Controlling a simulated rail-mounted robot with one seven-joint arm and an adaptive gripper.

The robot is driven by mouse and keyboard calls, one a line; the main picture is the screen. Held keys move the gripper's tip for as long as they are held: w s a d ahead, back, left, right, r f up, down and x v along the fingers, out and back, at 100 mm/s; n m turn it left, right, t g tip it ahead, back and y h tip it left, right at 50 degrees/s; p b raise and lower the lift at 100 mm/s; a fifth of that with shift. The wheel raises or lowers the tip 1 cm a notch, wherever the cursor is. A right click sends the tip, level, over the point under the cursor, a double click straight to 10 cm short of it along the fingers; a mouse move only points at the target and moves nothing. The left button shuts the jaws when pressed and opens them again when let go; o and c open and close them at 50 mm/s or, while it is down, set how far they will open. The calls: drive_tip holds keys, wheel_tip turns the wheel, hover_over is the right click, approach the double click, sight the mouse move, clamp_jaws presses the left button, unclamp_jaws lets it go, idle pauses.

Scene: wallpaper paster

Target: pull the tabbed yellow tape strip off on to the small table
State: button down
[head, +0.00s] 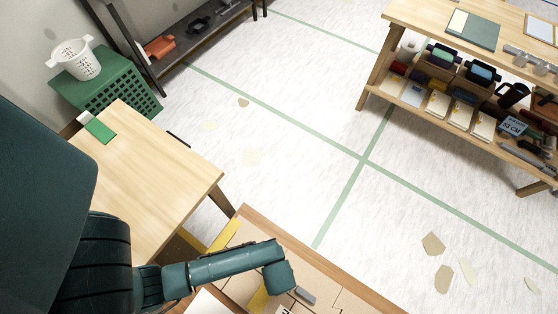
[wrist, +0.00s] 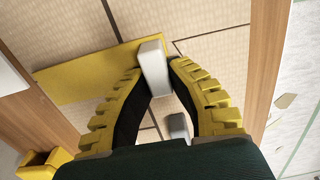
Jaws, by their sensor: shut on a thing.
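In the wrist view my gripper (wrist: 157,64) is shut on a pale grey tab (wrist: 152,58). The tab is at the right end of a yellow tape strip (wrist: 85,72), which lies across a tan panelled board (wrist: 215,45). In the head view a yellow strip (head: 225,233) shows at the board's left edge, and another yellow piece (head: 258,300) shows beside my arm. A second grey tab (wrist: 178,126) lies between my fingers, nearer my wrist. The small wooden table (head: 165,165) stands left of the board.
A green and white item (head: 98,127) lies on the small table's far end; the rest of its visible top is clear. A green crate (head: 110,90) with a white basket (head: 75,60) stands behind it. A stocked shelf table (head: 425,100) stands at upper right. Floor between is mostly free.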

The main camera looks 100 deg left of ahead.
drive_tip(key=shift+r+p, duration=1)
drive_tip(key=shift+p, duration=0.3)
wheel_tip(320, 180, up, 4)
drive_tip(key=p, duration=0.5)
idle(0.4)
